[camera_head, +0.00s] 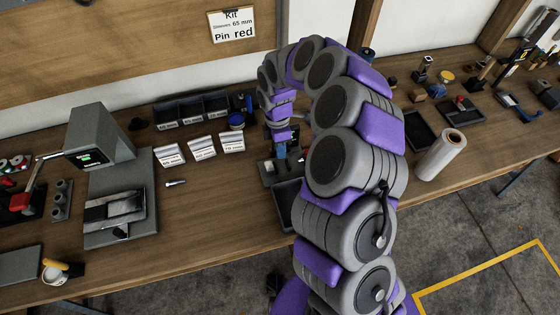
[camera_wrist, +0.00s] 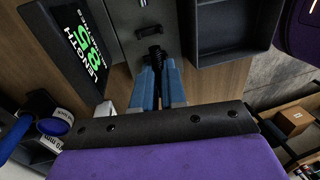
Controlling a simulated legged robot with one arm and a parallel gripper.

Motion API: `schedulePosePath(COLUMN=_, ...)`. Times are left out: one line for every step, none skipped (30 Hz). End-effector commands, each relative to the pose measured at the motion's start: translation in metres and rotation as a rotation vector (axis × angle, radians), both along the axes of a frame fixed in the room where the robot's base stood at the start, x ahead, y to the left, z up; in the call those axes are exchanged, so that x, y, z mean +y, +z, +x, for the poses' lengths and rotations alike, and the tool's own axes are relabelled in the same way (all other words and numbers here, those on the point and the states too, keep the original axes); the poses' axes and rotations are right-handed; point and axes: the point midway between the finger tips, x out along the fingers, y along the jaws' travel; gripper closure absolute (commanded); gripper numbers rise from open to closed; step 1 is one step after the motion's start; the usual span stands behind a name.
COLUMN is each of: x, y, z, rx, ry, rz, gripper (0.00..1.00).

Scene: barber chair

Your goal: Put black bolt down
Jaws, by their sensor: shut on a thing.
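The black bolt (camera_wrist: 154,58) is between the blue fingertips of my gripper (camera_wrist: 157,86) in the wrist view. My gripper is shut on it. The bolt is over or against a grey metal plate (camera_wrist: 128,24) beside a dark display with green digits (camera_wrist: 83,41). I cannot tell whether the bolt touches the plate. In the head view, my gripper (camera_head: 281,151) is low over a small grey fixture (camera_head: 268,178) on the bench, and the bolt cannot be made out there.
An empty dark tray (camera_head: 284,208) is in front of the fixture; it also shows in the wrist view (camera_wrist: 222,48). Labelled white cards (camera_head: 202,147), dark bins (camera_head: 192,108) and a blue container (camera_head: 236,121) stand left. A small pale bolt (camera_head: 176,183) lies on the bench (camera_head: 205,225), with bare wood around it.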

Motion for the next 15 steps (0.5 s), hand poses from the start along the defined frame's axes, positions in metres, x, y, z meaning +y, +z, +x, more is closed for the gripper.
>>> schedulePosePath(x=0.000, y=-0.010, z=-0.001, rx=0.003, ry=0.001, rz=-0.001, gripper=1.00)
schedulePosePath(x=0.000, y=-0.013, z=-0.001, rx=0.003, ry=0.001, rz=-0.002, gripper=1.00)
schedulePosePath(x=0.000, y=-0.016, z=-0.001, rx=0.002, ry=0.001, rz=-0.003, gripper=1.00)
schedulePosePath(x=0.000, y=-0.018, z=-0.001, rx=0.001, ry=0.002, rz=-0.002, gripper=1.00)
schedulePosePath(x=0.000, y=-0.020, z=-0.001, rx=0.001, ry=0.002, rz=-0.002, gripper=1.00)
schedulePosePath(x=0.000, y=-0.024, z=-0.001, rx=0.001, ry=0.001, rz=-0.002, gripper=1.00)
schedulePosePath(x=0.000, y=-0.027, z=-0.001, rx=0.002, ry=0.001, rz=-0.003, gripper=1.00)
schedulePosePath(x=0.000, y=-0.032, z=-0.001, rx=0.003, ry=0.001, rz=-0.002, gripper=1.00)
schedulePosePath(x=0.000, y=-0.038, z=-0.001, rx=0.004, ry=0.000, rz=-0.001, gripper=1.00)
schedulePosePath(x=0.000, y=-0.043, z=-0.001, rx=0.003, ry=0.000, rz=-0.002, gripper=1.00)
schedulePosePath(x=0.000, y=-0.048, z=-0.001, rx=0.002, ry=0.000, rz=-0.003, gripper=1.00)
schedulePosePath(x=0.000, y=-0.054, z=-0.001, rx=0.001, ry=0.000, rz=-0.002, gripper=1.00)
schedulePosePath(x=0.000, y=-0.057, z=-0.001, rx=0.001, ry=0.000, rz=-0.002, gripper=1.00)
schedulePosePath(x=0.000, y=-0.060, z=-0.001, rx=0.001, ry=0.000, rz=-0.002, gripper=1.00)
schedulePosePath(x=0.000, y=-0.062, z=0.000, rx=0.001, ry=0.000, rz=-0.002, gripper=1.00)
